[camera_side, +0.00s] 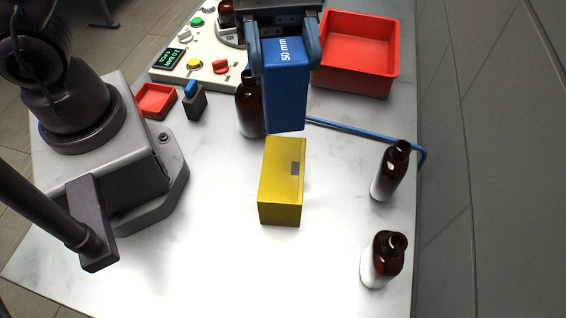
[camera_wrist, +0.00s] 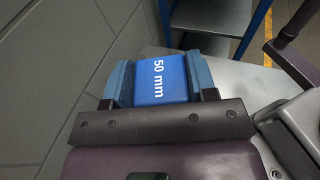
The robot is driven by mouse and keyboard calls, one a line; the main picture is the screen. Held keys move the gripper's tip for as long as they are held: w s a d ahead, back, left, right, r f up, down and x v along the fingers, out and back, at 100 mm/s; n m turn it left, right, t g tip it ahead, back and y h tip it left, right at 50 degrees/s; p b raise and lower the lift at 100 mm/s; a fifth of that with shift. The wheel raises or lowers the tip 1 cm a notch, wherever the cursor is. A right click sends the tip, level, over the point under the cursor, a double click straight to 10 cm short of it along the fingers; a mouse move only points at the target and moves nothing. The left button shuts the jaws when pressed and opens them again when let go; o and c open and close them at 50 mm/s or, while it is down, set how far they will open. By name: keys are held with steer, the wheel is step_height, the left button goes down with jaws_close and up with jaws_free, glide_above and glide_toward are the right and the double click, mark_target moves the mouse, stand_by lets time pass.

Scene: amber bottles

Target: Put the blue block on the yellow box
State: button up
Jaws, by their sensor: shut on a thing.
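The blue block (camera_side: 285,88), marked "50 mm", is held upright between the fingers of my gripper (camera_side: 285,45). In the side view its lower end shows just above and behind the top of the yellow box in the picture. The wrist view shows the blue block (camera_wrist: 161,78) between both finger pads of my gripper (camera_wrist: 160,80). The yellow box (camera_side: 281,190) stands on the white table, with a small dark patch on it. I cannot tell the exact height gap between block and box.
An amber bottle (camera_side: 248,105) stands close behind the block's left side. Two more amber bottles (camera_side: 389,172) (camera_side: 382,262) stand at the right. A red bin (camera_side: 355,85), a small red tray (camera_side: 155,101) and a control panel (camera_side: 205,72) are at the back. The front left table is clear.

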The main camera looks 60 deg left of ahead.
mark_target(283, 124)
step_height(283, 124, down, 11)
steer(key=shift+f, duration=0.2)
stand_by(0.4)
steer(key=shift+f, duration=0.1)
steer(key=o, duration=1.3)
